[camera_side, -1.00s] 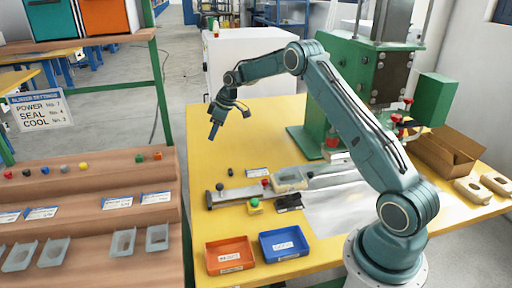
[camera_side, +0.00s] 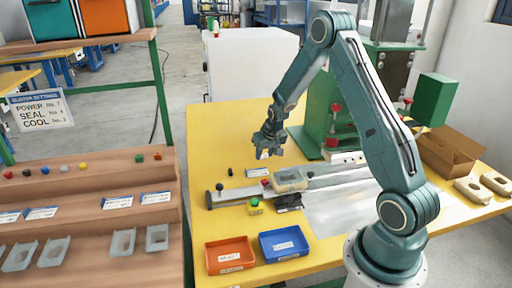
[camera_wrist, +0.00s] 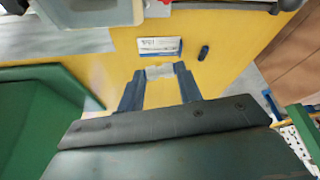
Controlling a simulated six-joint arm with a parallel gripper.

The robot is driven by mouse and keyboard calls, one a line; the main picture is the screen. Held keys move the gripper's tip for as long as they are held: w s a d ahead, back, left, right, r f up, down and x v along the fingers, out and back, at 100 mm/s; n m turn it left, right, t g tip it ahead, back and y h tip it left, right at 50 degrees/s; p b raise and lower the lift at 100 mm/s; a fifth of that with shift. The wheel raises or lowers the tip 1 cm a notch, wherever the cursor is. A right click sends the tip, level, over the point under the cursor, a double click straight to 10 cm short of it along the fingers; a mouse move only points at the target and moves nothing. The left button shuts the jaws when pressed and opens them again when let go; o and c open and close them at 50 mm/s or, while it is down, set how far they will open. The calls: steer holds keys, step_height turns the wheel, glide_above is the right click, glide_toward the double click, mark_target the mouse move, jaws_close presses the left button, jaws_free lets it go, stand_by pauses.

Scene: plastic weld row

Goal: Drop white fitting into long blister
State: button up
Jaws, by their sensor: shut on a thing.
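My gripper (camera_side: 264,152) hangs above the yellow table, behind and left of the clear blister tray. It is shut on a small pale piece, the white fitting (camera_wrist: 159,71), which shows between the two dark fingertips in the wrist view. In the side view the fitting is only a pale patch at the fingertips. The clear blister (camera_side: 290,180) sits on the grey rail (camera_side: 235,195), below and to the right of my gripper. A pale tray-like part (camera_wrist: 95,10) at the top left of the wrist view seems to be this blister. I cannot read its inside.
A white label card (camera_wrist: 160,46) and a small dark piece (camera_wrist: 203,52) lie on the table. An orange bin (camera_side: 230,255) and a blue bin (camera_side: 284,244) stand in front. The green press (camera_side: 325,105) stands behind right. More blisters (camera_side: 122,242) lie on the left shelf.

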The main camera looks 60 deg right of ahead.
steer(key=s+m, duration=0.2)
steer(key=s, duration=0.7)
steer(key=shift+s+d+f+m+g+h, duration=0.3)
steer(key=shift+s+d+g+h, duration=0.05)
steer(key=shift+d+g+h, duration=0.05)
steer(key=shift+f, duration=0.15)
steer(key=shift+f, duration=2.1)
steer(key=shift+f, duration=0.15)
steer(key=o, duration=1)
steer(key=c, duration=0.4)
